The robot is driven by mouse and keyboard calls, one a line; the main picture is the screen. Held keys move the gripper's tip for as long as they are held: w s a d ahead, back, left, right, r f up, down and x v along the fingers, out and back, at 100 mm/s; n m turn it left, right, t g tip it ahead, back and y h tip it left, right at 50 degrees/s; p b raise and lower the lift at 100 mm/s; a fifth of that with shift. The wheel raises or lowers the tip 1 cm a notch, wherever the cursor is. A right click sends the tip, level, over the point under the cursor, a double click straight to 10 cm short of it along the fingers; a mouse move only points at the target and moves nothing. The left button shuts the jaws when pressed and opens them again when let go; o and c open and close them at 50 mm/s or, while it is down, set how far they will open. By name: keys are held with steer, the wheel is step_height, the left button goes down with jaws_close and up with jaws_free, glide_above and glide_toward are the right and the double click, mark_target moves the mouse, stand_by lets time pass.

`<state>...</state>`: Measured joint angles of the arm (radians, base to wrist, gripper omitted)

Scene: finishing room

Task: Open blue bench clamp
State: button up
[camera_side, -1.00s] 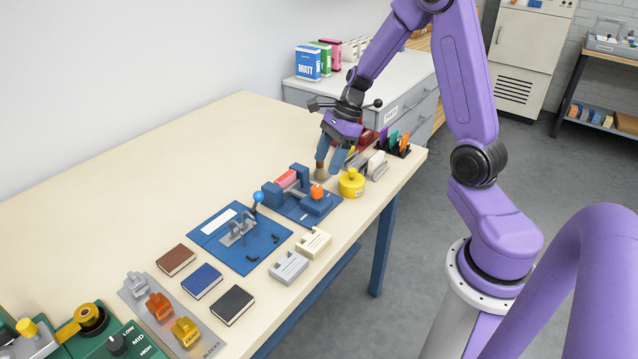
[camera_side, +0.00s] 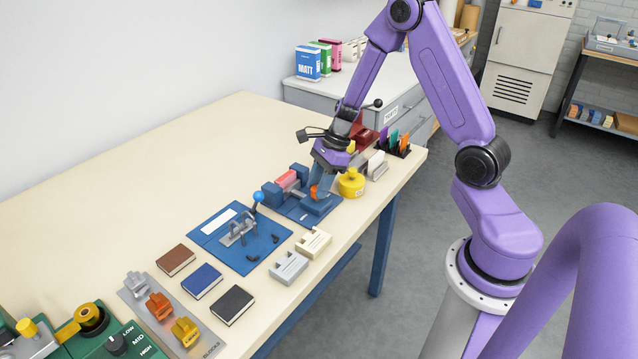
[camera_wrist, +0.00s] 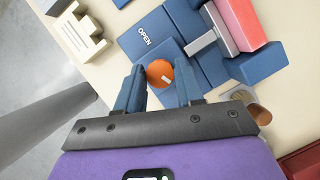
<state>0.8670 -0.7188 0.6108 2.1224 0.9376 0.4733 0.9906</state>
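The blue bench clamp (camera_side: 293,208) is on the bench in the side view, with an orange knob (camera_side: 314,191) and a pink block (camera_side: 287,179) between its blue jaws. In the wrist view the clamp's plate (camera_wrist: 135,52) reads OPEN beside the orange knob (camera_wrist: 160,74), and the pink block (camera_wrist: 238,22) is at upper right. My gripper (camera_side: 319,190) is low over the clamp, fingers pointing down. In the wrist view my gripper (camera_wrist: 159,80) is open, its two blue fingers on either side of the knob. I cannot tell whether they touch it.
A yellow round container (camera_side: 351,184) stands close to the right of the clamp. A blue plate with a blue-knobbed lever (camera_side: 240,236) lies to the left, and cream and grey blocks (camera_side: 314,243) sit in front. The bench's back left is clear.

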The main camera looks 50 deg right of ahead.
steer(key=c, duration=0.5)
